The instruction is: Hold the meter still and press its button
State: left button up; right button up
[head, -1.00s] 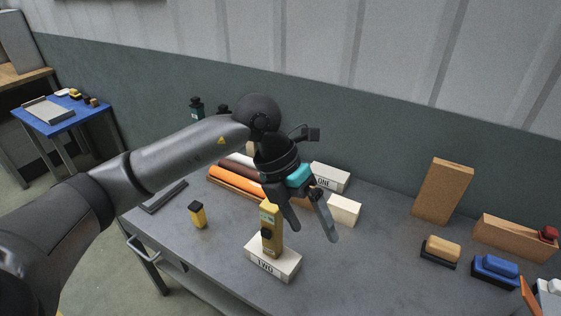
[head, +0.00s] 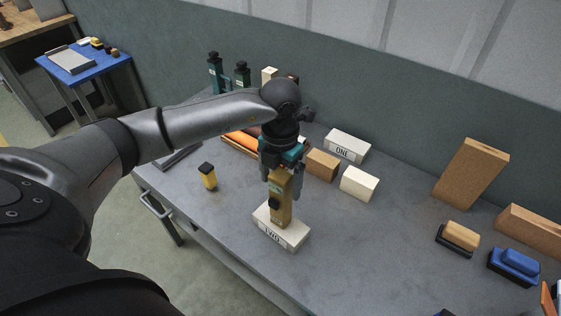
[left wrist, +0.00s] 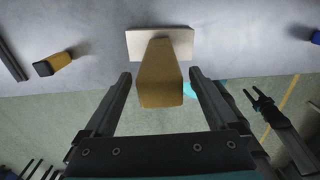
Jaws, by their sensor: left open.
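The yellow meter (head: 280,205) stands upright on the white block marked TWO (head: 285,234). Its front shows a small pale screen near the top and a dark round knob or button below. My left gripper (head: 281,178) is above it, pointing down, with its fingers around the meter's upper part. In the left wrist view the meter's top (left wrist: 160,88) lies between the open fingers, with a gap on each side. My right gripper (left wrist: 262,102) shows at the right of that view, its fingers apart and empty, away from the meter.
A small yellow and black object (head: 208,176) stands left of the meter. A brown block (head: 322,165), a cream block (head: 359,184) and the block marked ONE (head: 347,146) are behind to the right.

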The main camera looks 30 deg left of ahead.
aim_at(274, 204)
pick_arm(q)
jog(key=shift+f, duration=2.45)
pick_arm(e)
jog(key=shift+w, duration=0.4)
pick_arm(q)
grip_shut()
pick_arm(e)
jog(key=shift+s, duration=0.1)
jog(key=shift+c, duration=0.2)
grip_shut()
dwell(0.7)
